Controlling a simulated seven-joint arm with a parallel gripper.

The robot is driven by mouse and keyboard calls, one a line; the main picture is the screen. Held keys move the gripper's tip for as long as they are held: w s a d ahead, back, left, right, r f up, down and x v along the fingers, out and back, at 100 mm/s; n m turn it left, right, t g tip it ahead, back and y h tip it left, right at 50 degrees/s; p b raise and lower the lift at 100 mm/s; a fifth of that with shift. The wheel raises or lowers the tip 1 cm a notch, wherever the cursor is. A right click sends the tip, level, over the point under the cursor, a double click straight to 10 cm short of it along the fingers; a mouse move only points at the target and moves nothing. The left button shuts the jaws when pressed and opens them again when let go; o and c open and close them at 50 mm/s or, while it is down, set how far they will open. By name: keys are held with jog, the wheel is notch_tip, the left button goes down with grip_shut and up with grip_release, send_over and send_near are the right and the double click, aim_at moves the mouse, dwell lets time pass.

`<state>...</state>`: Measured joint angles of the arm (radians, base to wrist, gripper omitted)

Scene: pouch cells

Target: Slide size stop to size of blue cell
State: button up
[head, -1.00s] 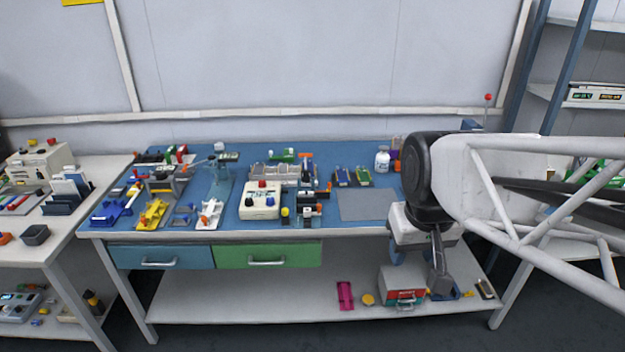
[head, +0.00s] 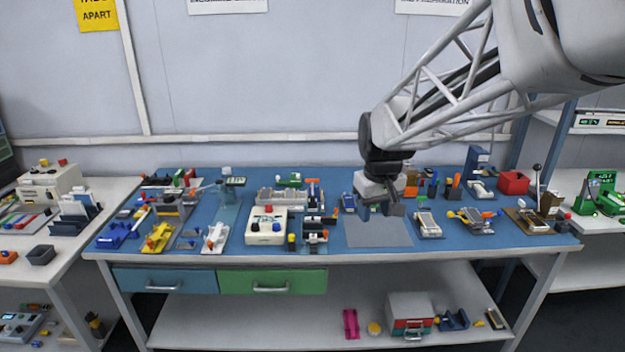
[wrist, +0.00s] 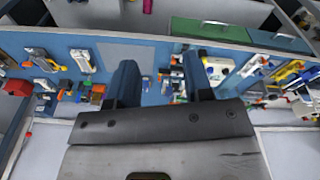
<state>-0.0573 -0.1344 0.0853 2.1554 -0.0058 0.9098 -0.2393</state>
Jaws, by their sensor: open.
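My gripper (head: 381,209) hangs over the back of the grey mat (head: 378,235) on the blue bench top, open, with nothing visible between its fingers. In the wrist view my gripper (wrist: 160,75) shows two dark fingers standing apart. To its right are a small pale fixture (head: 428,224) and a fixture with orange and blue parts (head: 475,220). I cannot tell which thing is the size stop. A small blue item (head: 348,203) lies just left of my gripper; I cannot tell whether it is the blue cell. My gripper and wrist hide part of the bench behind them.
A cream box with knobs (head: 266,226) and several small fixtures crowd the left half of the bench. A red bin (head: 514,183) and a lever press (head: 527,219) stand at the right. The grey mat is clear. Drawers (head: 272,282) hang below the front edge.

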jog(key=w+a+f+n, duration=0.1)
jog(key=w+a+f, duration=0.15)
jog(key=w, duration=0.45)
jog(key=w+a+f+n, duration=0.1)
jog(key=w+f, duration=0.3)
jog(key=w, duration=0.4)
jog(key=n+g, duration=0.1)
jog(key=n, duration=0.1)
send_near(326, 231)
jog(key=shift+s+d+f, duration=0.1)
jog(key=shift+f, duration=0.05)
jog(key=shift+w+f, duration=0.35)
jog(key=shift+f, duration=0.1)
jog(key=shift+f, duration=0.15)
jog(key=shift+f, duration=3.8)
grip_shut()
